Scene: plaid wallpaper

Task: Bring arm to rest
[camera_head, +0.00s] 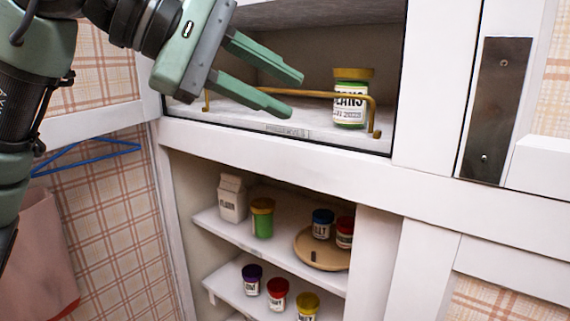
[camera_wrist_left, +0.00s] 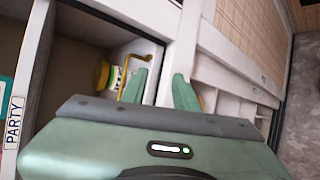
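My left gripper (camera_head: 298,95) is in front of the upper cabinet compartment, its two green fingers spread apart with nothing between them. It also shows open in the left wrist view (camera_wrist_left: 160,90). A beans jar (camera_head: 350,105) with a yellow lid stands upright in that compartment, to the right of the fingertips and apart from them. A brass rail (camera_head: 330,93) runs across the compartment's front and passes behind the fingers in the head view. In the left wrist view the jar (camera_wrist_left: 103,75) lies beyond the left finger. My right gripper is in neither view.
The lower shelves hold a carton (camera_head: 232,198), a green jar (camera_head: 262,220), several small jars and a round wooden board (camera_head: 322,250). A blue hanger (camera_head: 85,155) and a pink cloth (camera_head: 42,250) hang at the left.

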